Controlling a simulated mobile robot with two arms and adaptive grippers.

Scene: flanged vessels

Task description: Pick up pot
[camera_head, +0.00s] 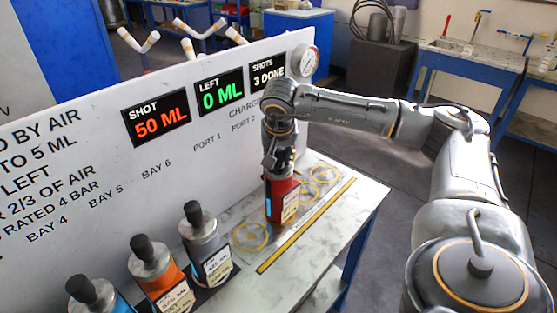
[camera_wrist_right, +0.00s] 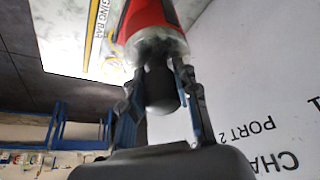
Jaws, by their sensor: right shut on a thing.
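A red pot (camera_head: 279,203) with a pale label stands upright at the right end of the table, near the yellow rings. My right gripper (camera_head: 279,145) is above it, pointing down, and shut on its top. In the right wrist view, the red pot (camera_wrist_right: 150,18) has a grey collar and a black knob (camera_wrist_right: 160,88), and my right gripper's fingers (camera_wrist_right: 158,70) are on either side of this knob. I cannot tell whether the pot's base touches the table. My left gripper is not in view.
Three other pots, grey (camera_head: 204,240), orange (camera_head: 156,270) and blue (camera_head: 92,295), stand along the left of the white table (camera_head: 300,270). Yellow rings (camera_head: 250,236) mark its top. A white panel (camera_head: 90,160) with displays rises behind. A gauge (camera_head: 304,61) sits at its end.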

